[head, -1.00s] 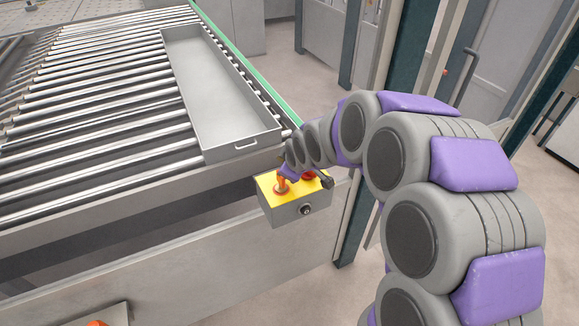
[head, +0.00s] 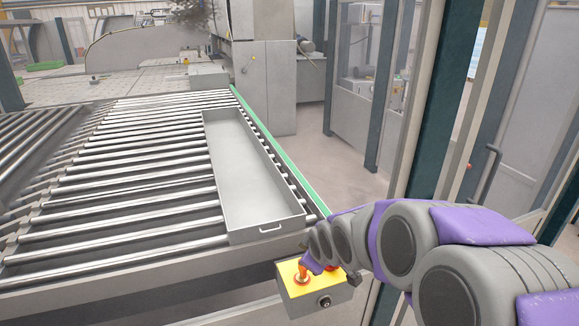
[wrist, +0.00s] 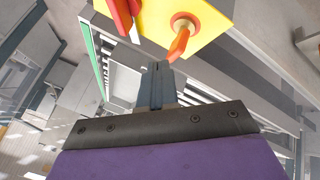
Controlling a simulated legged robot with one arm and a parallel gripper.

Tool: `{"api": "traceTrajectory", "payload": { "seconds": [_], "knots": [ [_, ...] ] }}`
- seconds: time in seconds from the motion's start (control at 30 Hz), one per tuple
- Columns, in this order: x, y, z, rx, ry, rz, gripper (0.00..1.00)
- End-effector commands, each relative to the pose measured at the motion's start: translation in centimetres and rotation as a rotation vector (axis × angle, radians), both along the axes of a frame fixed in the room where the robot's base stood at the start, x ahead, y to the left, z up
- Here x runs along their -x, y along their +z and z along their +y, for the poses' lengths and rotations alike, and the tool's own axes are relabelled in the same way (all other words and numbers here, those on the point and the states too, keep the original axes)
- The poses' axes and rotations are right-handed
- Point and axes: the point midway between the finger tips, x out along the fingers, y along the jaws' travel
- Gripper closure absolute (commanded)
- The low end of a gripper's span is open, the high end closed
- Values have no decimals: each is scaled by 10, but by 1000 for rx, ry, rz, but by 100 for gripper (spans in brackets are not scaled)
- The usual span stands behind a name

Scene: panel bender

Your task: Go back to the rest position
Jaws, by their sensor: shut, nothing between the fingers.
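My gripper (wrist: 157,80) shows in the wrist view with its grey fingers together and nothing between them. It is close to a control box with a yellow top (wrist: 210,14) and an orange knob (wrist: 181,38). The fingertips are just below the knob in the picture; I cannot tell whether they touch it. A red part (wrist: 122,14) sits left of the knob. In the head view, my arm reaches in from the right to the box (head: 318,303), where the orange knob (head: 302,274) shows. The fingers are not clear there.
A roller table (head: 120,210) fills the left, with a long grey metal tray (head: 250,175) lying on its right side. A green strip (head: 280,150) runs along its edge. A post (head: 443,100) and glazed panels stand at the right. Open floor (head: 315,165) lies behind.

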Motion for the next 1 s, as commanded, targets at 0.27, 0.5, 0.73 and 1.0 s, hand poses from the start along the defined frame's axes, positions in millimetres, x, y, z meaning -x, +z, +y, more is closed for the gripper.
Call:
{"api": "traceTrajectory", "payload": {
  "seconds": [0.27, 0.5, 0.73, 1.0],
  "knots": [
    [113, 2, -34, -50, -281, 252, 100],
    [253, 1, -56, -92, -649, 542, 100],
    [346, 2, -58, -108, -897, 725, 100],
    [369, 3, -56, -111, -960, 771, 100]
  ]
}}
